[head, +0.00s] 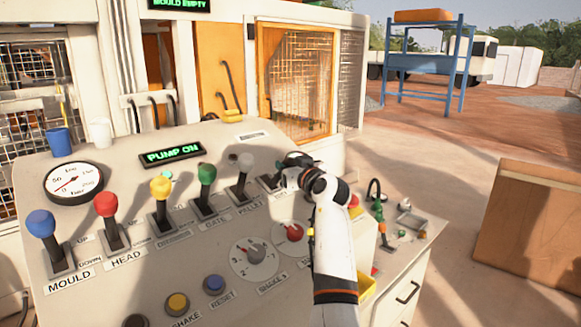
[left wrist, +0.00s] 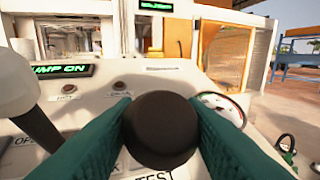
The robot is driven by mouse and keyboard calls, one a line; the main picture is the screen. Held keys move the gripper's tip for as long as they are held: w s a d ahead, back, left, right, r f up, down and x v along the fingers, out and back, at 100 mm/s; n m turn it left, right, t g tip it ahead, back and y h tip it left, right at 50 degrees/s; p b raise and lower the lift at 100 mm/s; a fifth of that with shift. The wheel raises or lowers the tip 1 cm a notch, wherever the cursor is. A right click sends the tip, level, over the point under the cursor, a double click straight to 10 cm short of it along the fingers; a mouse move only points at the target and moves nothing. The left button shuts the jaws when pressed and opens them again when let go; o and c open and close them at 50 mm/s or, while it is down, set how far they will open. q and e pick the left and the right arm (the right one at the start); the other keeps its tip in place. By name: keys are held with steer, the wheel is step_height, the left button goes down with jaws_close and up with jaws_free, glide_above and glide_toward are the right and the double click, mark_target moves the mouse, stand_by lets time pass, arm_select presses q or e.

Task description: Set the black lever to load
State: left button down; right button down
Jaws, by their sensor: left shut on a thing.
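The black lever's round knob (left wrist: 160,128) fills the middle of the left wrist view, between the two green fingers of my left gripper (left wrist: 162,125). The fingers are shut on it from both sides. In the head view my left gripper (head: 287,172) is at the right end of the lever row and mostly hides the black lever. The lever's stem is hidden behind the knob, so I cannot tell its exact tilt. A label reading "TEST" shows on the panel below the knob in the left wrist view. My right gripper is not in view.
Blue (head: 41,223), red (head: 106,205), yellow (head: 160,188), green (head: 207,174) and grey (head: 245,161) levers stand to the left. The green screen (head: 172,154) reads "PUMP ON". A pressure gauge (head: 73,184) is at left. A small tool shelf (head: 405,235) lies right.

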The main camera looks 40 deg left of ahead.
arm_select(q)
steer(key=shift+a+r+h+p, duration=0.35)
steer(key=shift+a+r+h, duration=0.15)
steer(key=shift+a+r, duration=0.15)
steer(key=shift+n+g+h, duration=0.3)
steer(key=shift+g+h, duration=0.2)
steer(key=shift+h, duration=0.1)
steer(key=a+r, duration=0.1)
steer(key=a, duration=0.3)
steer(key=a+r+p, duration=0.1)
steer(key=a, duration=0.1)
steer(key=shift+w+r, duration=0.3)
steer(key=shift+r, duration=0.05)
steer(key=shift+w+a+r, duration=0.1)
steer(key=shift+a, duration=1.05)
steer(key=c, duration=1.1)
jaws_free()
steer(key=shift+a, duration=0.1)
steer(key=shift+o, duration=0.9)
steer(key=shift+a, duration=0.1)
